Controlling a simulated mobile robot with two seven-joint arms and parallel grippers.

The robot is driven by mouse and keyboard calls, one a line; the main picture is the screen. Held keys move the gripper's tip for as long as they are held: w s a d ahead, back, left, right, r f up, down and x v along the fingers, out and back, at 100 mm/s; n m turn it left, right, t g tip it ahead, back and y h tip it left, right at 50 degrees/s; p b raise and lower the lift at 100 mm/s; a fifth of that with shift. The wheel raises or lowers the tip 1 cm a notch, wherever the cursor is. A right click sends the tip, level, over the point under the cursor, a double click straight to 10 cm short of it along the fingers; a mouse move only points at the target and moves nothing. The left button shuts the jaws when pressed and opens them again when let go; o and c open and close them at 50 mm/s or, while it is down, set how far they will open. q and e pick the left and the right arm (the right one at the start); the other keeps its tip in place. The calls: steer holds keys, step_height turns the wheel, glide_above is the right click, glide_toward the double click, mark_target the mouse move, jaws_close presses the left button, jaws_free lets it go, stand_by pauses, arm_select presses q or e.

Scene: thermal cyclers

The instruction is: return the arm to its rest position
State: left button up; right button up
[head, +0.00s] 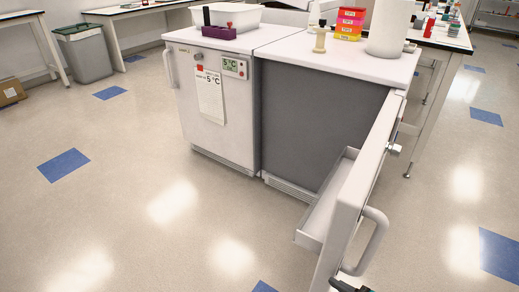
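A small dark piece, which looks like the tip of my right gripper (351,286), shows at the bottom edge, right of centre. It is close to the lower end of the curved grey handle (377,240) on the open white door (352,195). Most of it is cut off by the frame, so I cannot tell whether its fingers are open or whether it touches the handle. My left gripper is not in view.
The door swings out from the right-hand under-counter unit (320,125), with a shelf (318,215) on its inner side. The left unit (205,125) is shut and shows 5 °C. Boxes and containers stand on top.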

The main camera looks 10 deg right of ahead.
steer(key=s+a+r+m+g+h, duration=0.3)
steer(key=s+r+m+g+h, duration=0.2)
steer(key=s+r+g, duration=0.5)
steer(key=w+a+f+t+y, duration=0.2)
steer(key=w+a+f+t, duration=0.3)
steer(key=w+t, duration=0.45)
arm_select(q)
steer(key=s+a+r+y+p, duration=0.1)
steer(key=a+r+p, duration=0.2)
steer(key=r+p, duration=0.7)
steer(key=p, duration=0.4)
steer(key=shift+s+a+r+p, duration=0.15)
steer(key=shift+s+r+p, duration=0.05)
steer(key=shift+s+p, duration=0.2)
arm_select(e)
step_height(320, 180, up, 11)
steer(key=d, duration=0.2)
steer(key=shift+s+d+n+h, duration=0.3)
steer(key=shift+s, duration=0.1)
